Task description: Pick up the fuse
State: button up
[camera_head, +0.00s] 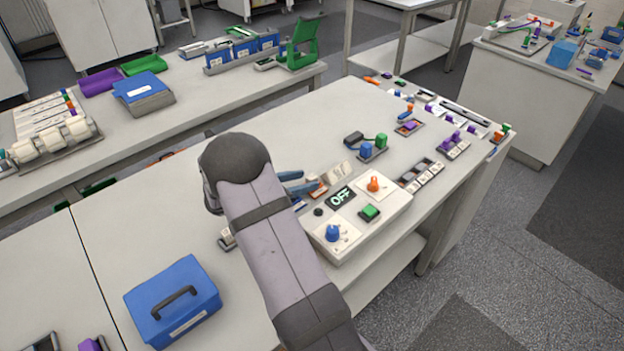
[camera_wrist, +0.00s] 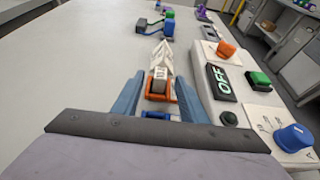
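My gripper (camera_wrist: 157,92) is open, with its blue fingers spread on either side of a small orange-and-white part (camera_wrist: 158,86). A small blue part (camera_wrist: 157,115) lies nearer the palm, also between the fingers. I cannot tell which of these is the fuse, or whether a finger touches either. In the head view my gripper (camera_head: 298,184) is low over the bench, left of the control box (camera_head: 358,232), and the orange part (camera_head: 318,188) shows beside the fingertips. My arm hides part of this area.
The control box has an OFF display (camera_head: 341,197), a blue knob (camera_head: 332,233), an orange knob (camera_head: 374,184) and a green button (camera_head: 370,212), close right of my gripper. A blue case (camera_head: 173,300) stands front left. Blue and green connectors (camera_head: 372,148) stand farther back.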

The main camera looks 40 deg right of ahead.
jog(key=shift+x, duration=1.1)
jog(key=shift+c, duration=0.6)
grip_shut()
jog(key=shift+r, duration=0.15)
